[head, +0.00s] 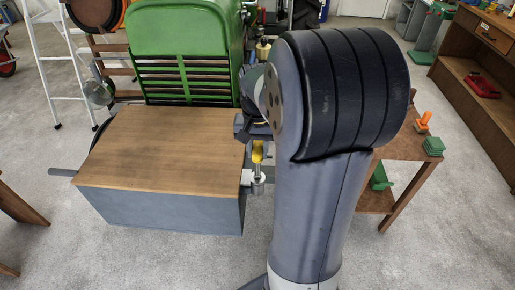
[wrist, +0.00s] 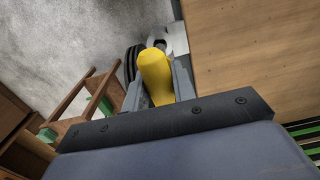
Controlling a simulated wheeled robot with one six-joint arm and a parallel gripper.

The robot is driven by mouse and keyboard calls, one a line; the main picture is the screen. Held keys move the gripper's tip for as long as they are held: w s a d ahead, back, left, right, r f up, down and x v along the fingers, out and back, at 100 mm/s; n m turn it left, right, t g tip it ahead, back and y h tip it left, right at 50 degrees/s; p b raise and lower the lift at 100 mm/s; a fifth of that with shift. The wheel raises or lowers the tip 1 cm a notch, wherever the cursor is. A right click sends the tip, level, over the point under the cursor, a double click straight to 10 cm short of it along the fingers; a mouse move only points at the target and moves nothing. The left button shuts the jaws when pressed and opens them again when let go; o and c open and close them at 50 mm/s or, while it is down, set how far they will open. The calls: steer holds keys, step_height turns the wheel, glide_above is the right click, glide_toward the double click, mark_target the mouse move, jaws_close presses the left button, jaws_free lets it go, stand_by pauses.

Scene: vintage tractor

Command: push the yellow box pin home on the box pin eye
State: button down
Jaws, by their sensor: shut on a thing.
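In the wrist view the yellow box pin (wrist: 155,76) sits between the fingers of my gripper (wrist: 160,85), which is shut on it. In the head view the yellow pin (head: 257,151) shows just below my gripper (head: 254,132), partly hidden by my arm. A grey metal fitting (head: 257,178), seemingly the box pin eye, is right under the pin at the right side of the wooden-topped box (head: 160,150). In the wrist view pale metal (wrist: 176,40) shows beyond the pin's far end. I cannot tell how deep the pin sits in the eye.
The green tractor grille (head: 180,60) stands behind the box. A brown side table (head: 400,165) with green and orange parts is right of my arm. A white stepladder (head: 60,60) stands at the left. A wooden workbench (head: 480,80) is at the far right. The floor in front is clear.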

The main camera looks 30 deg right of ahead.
mark_target(257, 175)
steer(key=shift+f+b, duration=2.6)
steer(key=shift+f, duration=1.25)
steer(key=c, duration=1.1)
jaws_free()
step_height(257, 175, up, 11)
steer(key=shift+f+p, duration=0.1)
steer(key=shift+p, duration=0.3)
step_height(257, 175, down, 11)
steer(key=shift+r+b, duration=0.15)
steer(key=shift+b, duration=0.2)
steer(key=shift+r+p, duration=0.4)
steer(key=shift+r, duration=0.15)
